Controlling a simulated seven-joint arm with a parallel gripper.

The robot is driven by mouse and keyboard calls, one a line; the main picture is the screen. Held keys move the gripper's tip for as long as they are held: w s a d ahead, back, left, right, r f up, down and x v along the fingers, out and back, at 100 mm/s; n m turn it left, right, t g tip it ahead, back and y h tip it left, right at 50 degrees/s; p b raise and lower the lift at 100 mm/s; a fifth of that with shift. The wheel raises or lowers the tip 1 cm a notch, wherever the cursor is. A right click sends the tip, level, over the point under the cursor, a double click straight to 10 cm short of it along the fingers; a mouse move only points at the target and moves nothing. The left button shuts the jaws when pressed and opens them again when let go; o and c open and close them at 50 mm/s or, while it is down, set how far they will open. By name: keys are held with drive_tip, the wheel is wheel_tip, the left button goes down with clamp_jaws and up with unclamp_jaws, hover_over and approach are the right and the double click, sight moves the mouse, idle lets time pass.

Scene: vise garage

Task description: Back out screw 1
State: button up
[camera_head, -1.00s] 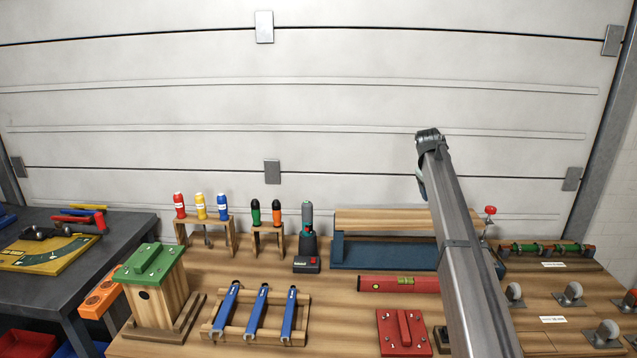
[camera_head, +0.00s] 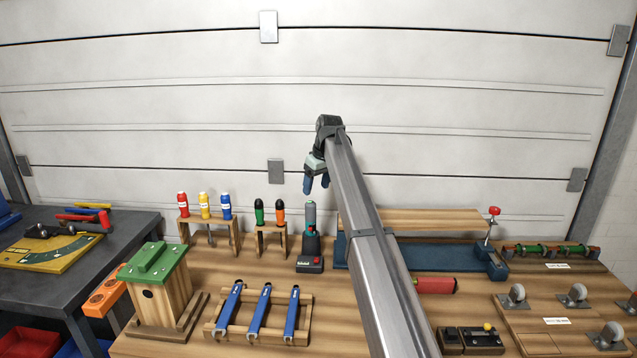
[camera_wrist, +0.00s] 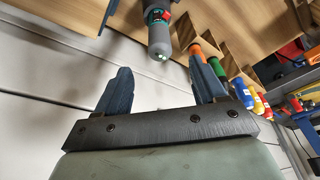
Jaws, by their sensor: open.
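My gripper (camera_head: 316,184) is open and empty in the head view, high above the bench, with its fingers pointing down. A teal and black power screwdriver (camera_head: 311,216) stands upright in a black dock (camera_head: 309,263) below my gripper, apart from it. In the wrist view, the power screwdriver (camera_wrist: 160,36) shows beyond the gap between my open fingers (camera_wrist: 163,84). A birdhouse (camera_head: 157,291) with a green roof (camera_head: 156,261) stands at the bench's left; tiny light spots show on the roof. I cannot tell which thing is screw 1.
Hand screwdrivers stand in wooden racks (camera_head: 233,240) left of the dock. Casters (camera_head: 516,295) stand far right.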

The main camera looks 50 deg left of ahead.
sight(311, 214)
drive_tip(key=x, duration=1.3)
drive_tip(key=shift+d, duration=0.1)
clamp_jaws()
drive_tip(key=c, duration=0.6)
unclamp_jaws()
drive_tip(key=c, duration=0.5)
drive_tip(key=shift+r, duration=7.6)
